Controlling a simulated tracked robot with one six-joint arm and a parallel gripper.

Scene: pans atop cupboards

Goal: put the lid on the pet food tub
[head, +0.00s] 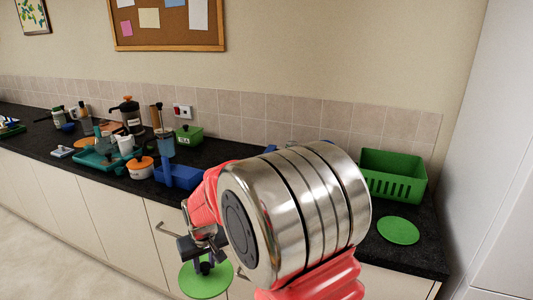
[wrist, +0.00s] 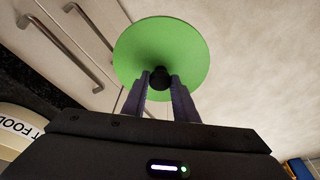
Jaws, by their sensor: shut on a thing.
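My gripper (head: 205,262) is shut on the black knob of a round green lid (head: 205,282). The lid hangs in front of the cupboard doors, below the counter top's edge. In the wrist view, my gripper (wrist: 159,82) has both fingers on the knob and the green lid (wrist: 185,40) spreads beyond them. The pet food tub (wrist: 28,146) shows only in part at the left edge of the wrist view, cream with a white label ending in "T FOOD". The lid is apart from it. I cannot make out the tub in the head view, where my arm covers part of the counter.
A green basket (head: 393,177) and a flat green disc (head: 398,230) are at the counter's right end. A blue container (head: 178,176), an orange-lidded pot (head: 139,168) and a green box (head: 188,135) stand left of my arm. Cupboard handles (wrist: 50,50) stick out near the lid.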

